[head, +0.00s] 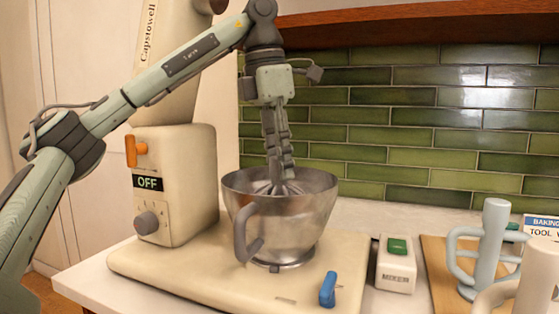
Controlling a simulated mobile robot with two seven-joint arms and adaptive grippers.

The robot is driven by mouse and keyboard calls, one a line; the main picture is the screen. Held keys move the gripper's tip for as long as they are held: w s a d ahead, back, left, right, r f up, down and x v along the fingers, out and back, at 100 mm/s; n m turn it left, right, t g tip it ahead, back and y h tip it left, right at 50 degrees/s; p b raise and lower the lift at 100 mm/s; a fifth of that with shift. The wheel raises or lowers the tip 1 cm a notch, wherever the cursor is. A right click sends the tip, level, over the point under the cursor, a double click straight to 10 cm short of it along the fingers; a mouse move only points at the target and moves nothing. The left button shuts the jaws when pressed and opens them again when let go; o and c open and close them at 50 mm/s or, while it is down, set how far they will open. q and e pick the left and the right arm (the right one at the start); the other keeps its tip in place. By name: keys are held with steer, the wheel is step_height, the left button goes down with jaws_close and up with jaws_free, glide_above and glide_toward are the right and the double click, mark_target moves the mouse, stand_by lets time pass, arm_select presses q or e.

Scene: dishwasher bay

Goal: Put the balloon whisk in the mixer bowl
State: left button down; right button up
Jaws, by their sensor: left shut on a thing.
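The steel mixer bowl (305,213) sits on the base of the cream stand mixer (174,192), its grey handle toward me. My left gripper (278,165) points down over the bowl from above. It is shut on the balloon whisk (290,188), whose wires show at the bowl's mouth, just inside the rim. The whisk's handle is mostly hidden by the fingers, and its lower end is hidden by the bowl wall. I cannot tell whether the whisk touches the bowl. My right gripper is not in view.
The mixer shows an OFF label, an orange lever (131,151) and a knob. A blue lever (328,289) is on its base. A box with a green button (397,264) stands to the right, then pale blue and cream handled items on a wooden board (438,270). Green tiles stand behind.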

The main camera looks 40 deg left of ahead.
mark_target(270, 186)
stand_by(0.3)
arm_select(q)
steer(key=c, duration=1.2)
jaws_free()
steer(key=r, duration=0.4)
steer(key=s+r, duration=0.1)
steer(key=r, duration=0.3)
steer(key=a+r, duration=0.1)
steer(key=r, duration=0.3)
steer(key=shift+s, duration=0.3)
